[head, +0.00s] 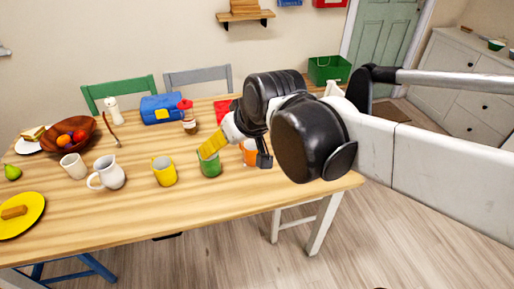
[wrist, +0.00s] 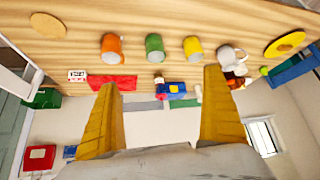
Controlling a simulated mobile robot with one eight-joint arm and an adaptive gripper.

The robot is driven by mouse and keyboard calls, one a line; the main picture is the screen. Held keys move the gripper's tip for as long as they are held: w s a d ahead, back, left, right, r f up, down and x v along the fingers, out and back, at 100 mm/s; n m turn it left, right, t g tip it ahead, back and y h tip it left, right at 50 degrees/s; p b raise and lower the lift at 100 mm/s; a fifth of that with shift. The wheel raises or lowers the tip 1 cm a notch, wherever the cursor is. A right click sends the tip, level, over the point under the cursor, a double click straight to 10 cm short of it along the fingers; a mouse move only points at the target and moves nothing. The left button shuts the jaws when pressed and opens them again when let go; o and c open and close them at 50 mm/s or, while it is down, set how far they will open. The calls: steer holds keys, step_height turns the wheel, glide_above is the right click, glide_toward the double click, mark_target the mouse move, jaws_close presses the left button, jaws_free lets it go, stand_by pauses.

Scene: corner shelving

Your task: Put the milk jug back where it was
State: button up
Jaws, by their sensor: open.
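The white milk jug (head: 108,172) stands upright on the wooden table, between a white mug (head: 72,166) and a yellow mug (head: 164,171). In the wrist view, which is upside down, the jug (wrist: 228,55) shows beyond the right-hand finger, apart from it. My gripper (head: 211,146) is above the table near the green mug (head: 209,163), well to the right of the jug. In the wrist view my gripper (wrist: 160,78) has its two yellow fingers wide apart with nothing between them.
An orange mug (head: 249,152) is partly hidden behind my arm.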

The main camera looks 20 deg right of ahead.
steer(key=s+d+f+m+h, duration=0.1)
steer(key=s+d+f, duration=0.1)
steer(key=s, duration=0.3)
steer(key=s+d+f+m+h, duration=0.1)
steer(key=s+d+f, duration=0.1)
steer(key=s+d, duration=0.3)
steer(key=shift+s+m, duration=0.4)
steer(key=shift+s, duration=0.35)
